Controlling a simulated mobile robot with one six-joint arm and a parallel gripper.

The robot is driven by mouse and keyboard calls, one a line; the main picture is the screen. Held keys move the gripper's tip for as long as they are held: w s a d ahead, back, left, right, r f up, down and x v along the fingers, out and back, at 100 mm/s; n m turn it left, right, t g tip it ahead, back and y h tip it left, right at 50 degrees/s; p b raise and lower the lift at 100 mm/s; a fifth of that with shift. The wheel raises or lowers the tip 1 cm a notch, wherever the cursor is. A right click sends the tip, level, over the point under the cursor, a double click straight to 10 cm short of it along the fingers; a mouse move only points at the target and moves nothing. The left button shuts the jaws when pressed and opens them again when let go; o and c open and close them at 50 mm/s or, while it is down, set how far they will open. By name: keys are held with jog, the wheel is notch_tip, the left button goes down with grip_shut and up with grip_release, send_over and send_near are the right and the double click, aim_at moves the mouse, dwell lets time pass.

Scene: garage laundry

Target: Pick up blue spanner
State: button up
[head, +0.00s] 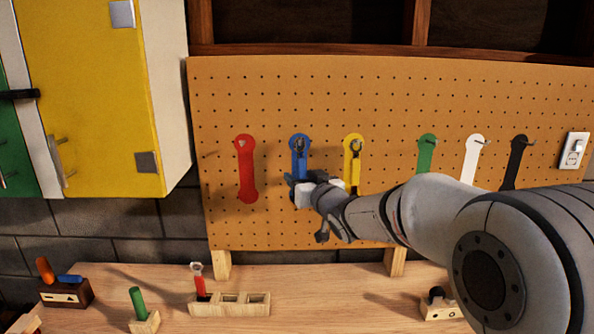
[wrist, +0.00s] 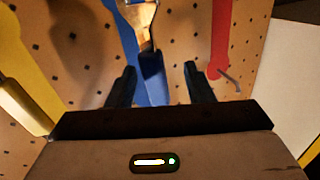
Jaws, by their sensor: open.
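The blue spanner (head: 299,148) hangs on its blue outline on the pegboard, with a metal head and a blue handle. In the wrist view its handle (wrist: 152,78) comes down between my two fingers, with the metal head at the top edge. My gripper (head: 300,181) is at the lower part of the spanner. In the wrist view my gripper (wrist: 160,83) is open, with one finger on each side of the handle and gaps visible. In the head view my gripper hides the handle's lower end.
The pegboard (head: 300,90) also has red (head: 246,170), yellow (head: 353,140), green (head: 426,155), white (head: 474,160) and black (head: 517,160) outlines. A spanner hangs on the yellow one. A red-handled spanner (head: 199,285) stands in a wooden block on the bench (head: 330,300). A yellow cabinet (head: 85,90) is left.

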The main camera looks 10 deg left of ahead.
jog(key=shift+x, duration=1.1)
grip_shut()
